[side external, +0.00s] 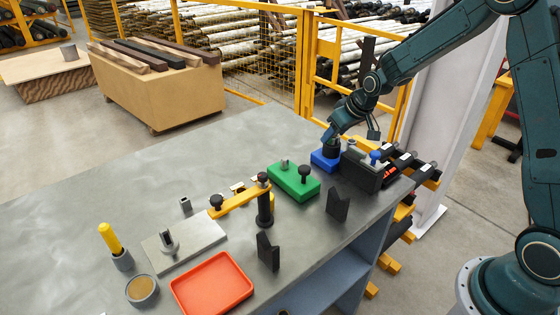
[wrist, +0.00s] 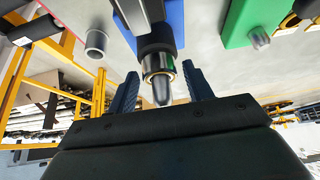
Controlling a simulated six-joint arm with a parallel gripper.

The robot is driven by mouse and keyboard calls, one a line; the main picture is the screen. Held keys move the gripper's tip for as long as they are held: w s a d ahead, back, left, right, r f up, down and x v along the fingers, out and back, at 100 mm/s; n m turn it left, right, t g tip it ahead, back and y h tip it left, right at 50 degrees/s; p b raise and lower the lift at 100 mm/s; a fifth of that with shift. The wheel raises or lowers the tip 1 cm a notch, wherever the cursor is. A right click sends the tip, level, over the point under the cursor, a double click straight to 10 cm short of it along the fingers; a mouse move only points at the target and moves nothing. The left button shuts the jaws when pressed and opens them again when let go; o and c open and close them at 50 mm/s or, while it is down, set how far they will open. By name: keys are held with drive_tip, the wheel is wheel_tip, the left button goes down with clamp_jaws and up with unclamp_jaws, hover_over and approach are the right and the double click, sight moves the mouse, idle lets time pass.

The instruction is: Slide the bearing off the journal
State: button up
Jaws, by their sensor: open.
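A blue block (side external: 323,160) sits on the table near its far right end and carries a dark upright post (side external: 331,149). The wrist view shows the blue block (wrist: 176,22) and the post (wrist: 153,32). A shiny ring with a gold edge (wrist: 158,63), apparently the bearing, is around the post near its dark rounded tip (wrist: 162,91). My gripper (wrist: 161,84) is open, one finger on each side of the tip. Gaps show between the fingers and the ring. In the side view my gripper (side external: 336,134) is at the post and hides its top.
A green block (side external: 293,181) with a black knob stands close beside the blue block. A dark box (side external: 364,171) with a blue knob (side external: 375,157) is on the other side. A yellow clamp arm (side external: 240,199), black V-shaped stands (side external: 338,204) and an orange tray (side external: 212,286) are nearer the camera.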

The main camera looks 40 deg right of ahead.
drive_tip(key=c, duration=0.9)
drive_tip(key=shift+o, duration=0.2)
drive_tip(key=shift+r, duration=0.3)
drive_tip(key=shift+r, duration=4.4)
